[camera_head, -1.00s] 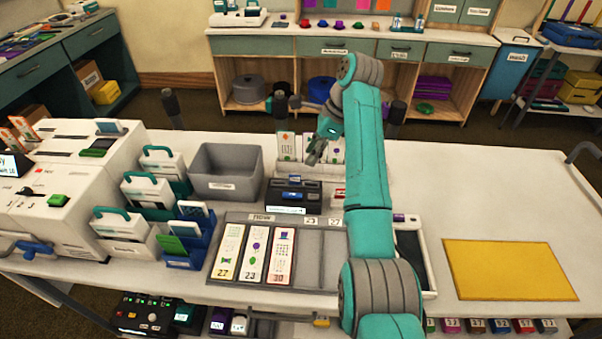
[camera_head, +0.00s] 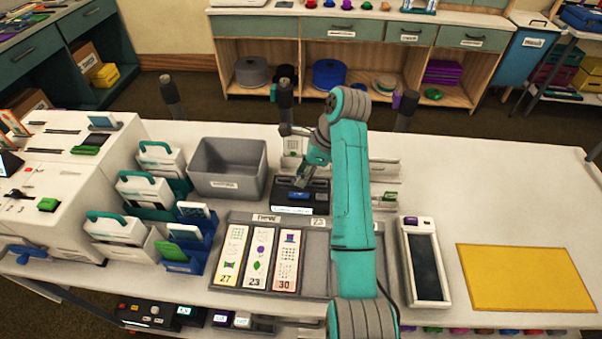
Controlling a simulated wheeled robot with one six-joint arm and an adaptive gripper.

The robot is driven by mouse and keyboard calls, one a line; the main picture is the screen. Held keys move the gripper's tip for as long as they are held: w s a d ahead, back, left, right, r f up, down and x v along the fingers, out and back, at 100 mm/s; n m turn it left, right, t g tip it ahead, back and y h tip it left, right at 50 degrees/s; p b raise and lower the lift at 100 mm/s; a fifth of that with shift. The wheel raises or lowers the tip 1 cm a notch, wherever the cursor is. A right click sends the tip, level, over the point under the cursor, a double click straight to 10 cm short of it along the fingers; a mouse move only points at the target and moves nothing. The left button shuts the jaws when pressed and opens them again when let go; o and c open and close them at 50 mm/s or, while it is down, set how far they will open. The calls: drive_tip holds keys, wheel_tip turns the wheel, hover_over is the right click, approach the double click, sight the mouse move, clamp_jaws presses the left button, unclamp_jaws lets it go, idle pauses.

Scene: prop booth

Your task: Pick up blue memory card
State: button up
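A small blue piece (camera_head: 299,195), which looks like the blue memory card, shows at the black reader box (camera_head: 284,207) behind the card tray. I cannot tell if it lies on the box or sits in a slot. My gripper (camera_head: 301,183) points down just above and behind the blue piece. Its fingers are small and partly hidden by my arm, so their opening and any contact are unclear.
A grey bin (camera_head: 228,190) stands left of the reader. A grey tray (camera_head: 318,265) with tall printed cards lies in front. A blue rack (camera_head: 188,250) with cards and a tablet (camera_head: 424,265) flank it. A yellow mat (camera_head: 525,277) lies right, with bare tabletop around it.

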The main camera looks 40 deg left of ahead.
drive_tip(key=shift+f, duration=0.1)
clamp_jaws()
idle(0.4)
